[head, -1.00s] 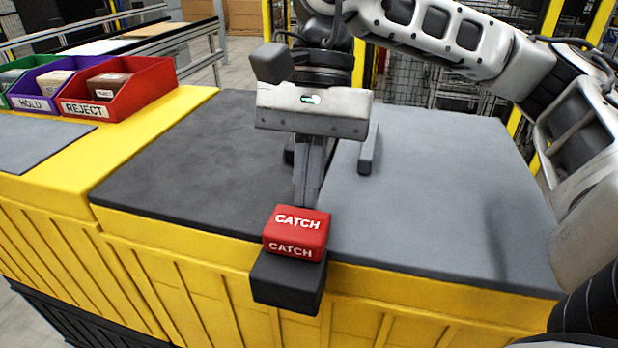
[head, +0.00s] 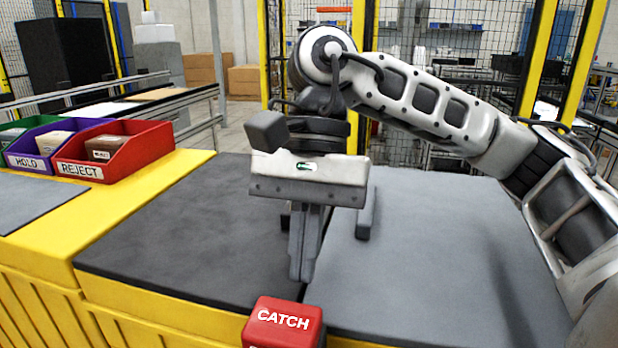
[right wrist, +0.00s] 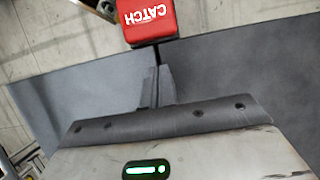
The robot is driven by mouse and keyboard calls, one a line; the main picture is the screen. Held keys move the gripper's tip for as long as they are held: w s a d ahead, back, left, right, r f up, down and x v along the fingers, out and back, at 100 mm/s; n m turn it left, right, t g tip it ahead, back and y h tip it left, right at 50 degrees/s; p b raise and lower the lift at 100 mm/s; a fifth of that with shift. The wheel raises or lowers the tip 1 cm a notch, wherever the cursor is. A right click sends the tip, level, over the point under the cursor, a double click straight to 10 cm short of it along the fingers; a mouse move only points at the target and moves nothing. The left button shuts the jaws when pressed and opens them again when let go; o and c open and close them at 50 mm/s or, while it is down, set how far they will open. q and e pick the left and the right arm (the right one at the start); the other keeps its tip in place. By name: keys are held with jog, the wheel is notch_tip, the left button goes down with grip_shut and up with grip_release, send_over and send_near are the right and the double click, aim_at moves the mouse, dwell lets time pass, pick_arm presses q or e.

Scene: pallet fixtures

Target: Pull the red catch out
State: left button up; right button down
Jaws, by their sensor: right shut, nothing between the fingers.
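The red catch (head: 283,322), a block with white CATCH lettering, sits at the front edge of the dark and grey table top, cut off by the bottom of the head view. In the right wrist view the catch (right wrist: 148,20) shows at the top. My right gripper (head: 302,275) points down with its fingers together and empty, just behind the catch. In the right wrist view my right gripper's fingers (right wrist: 157,85) show a gap to the catch. The catch's lower front is out of the head view. My left gripper is not in view.
The table has a dark panel (head: 180,240) at left and a grey panel (head: 430,260) at right, both clear in front. Red REJECT (head: 140,150) and purple HOLD (head: 50,162) bins stand at left. A dark upright piece (head: 366,212) shows behind my right gripper.

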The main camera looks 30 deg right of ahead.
jog(key=r, duration=0.1)
jog(key=w+d+r, duration=0.1)
jog(key=w+r, duration=0.1)
jog(key=shift+d, duration=0.35)
jog(key=p+v, duration=0.1)
jog(key=v, duration=0.5)
jog(key=shift+s+r+p, duration=0.15)
jog(key=shift+r+p, duration=0.2)
jog(key=shift+p, duration=0.05)
